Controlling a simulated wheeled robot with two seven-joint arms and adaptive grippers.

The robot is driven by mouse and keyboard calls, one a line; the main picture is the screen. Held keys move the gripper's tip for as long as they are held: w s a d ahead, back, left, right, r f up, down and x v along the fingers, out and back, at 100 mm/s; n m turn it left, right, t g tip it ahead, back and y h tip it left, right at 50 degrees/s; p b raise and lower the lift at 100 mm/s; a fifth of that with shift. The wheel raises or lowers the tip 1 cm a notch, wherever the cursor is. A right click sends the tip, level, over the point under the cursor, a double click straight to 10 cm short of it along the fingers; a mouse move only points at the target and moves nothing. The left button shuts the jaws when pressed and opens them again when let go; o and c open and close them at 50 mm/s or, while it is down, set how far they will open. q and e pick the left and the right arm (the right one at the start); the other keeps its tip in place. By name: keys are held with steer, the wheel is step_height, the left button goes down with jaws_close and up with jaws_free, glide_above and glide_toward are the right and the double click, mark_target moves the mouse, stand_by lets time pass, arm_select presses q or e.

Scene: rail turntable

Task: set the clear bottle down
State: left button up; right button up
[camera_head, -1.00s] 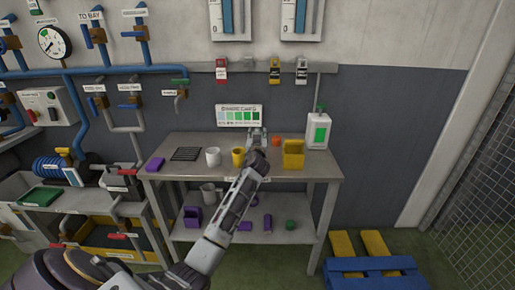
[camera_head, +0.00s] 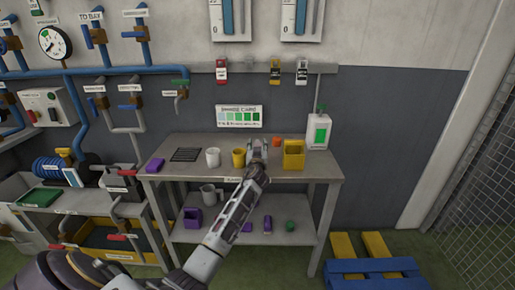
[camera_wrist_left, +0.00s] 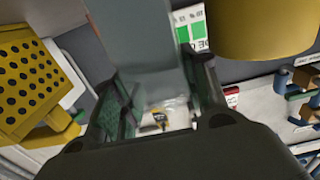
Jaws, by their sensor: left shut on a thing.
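My left gripper (camera_head: 257,152) reaches over the workbench between the yellow cup and the yellow box. In the wrist view its fingers (camera_wrist_left: 160,95) are closed on a grey, see-through body, the clear bottle (camera_wrist_left: 140,45), which extends beyond the fingers to the top edge. In the head view the bottle is too small and covered by the gripper to make out well. I cannot tell whether its base touches the bench top. My right gripper is out of view.
On the workbench (camera_head: 325,171) stand a white mug (camera_head: 213,157), the yellow cup (camera_head: 238,158), an orange piece (camera_head: 276,141), the yellow box (camera_head: 293,155) and a white canister (camera_head: 318,131). A black rack (camera_head: 186,155) and purple block (camera_head: 155,165) lie left. The front right corner is clear.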

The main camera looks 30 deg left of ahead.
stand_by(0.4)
arm_select(q)
steer(key=shift+f, duration=0.1)
steer(key=o, duration=0.7)
steer(key=shift+o, duration=0.6)
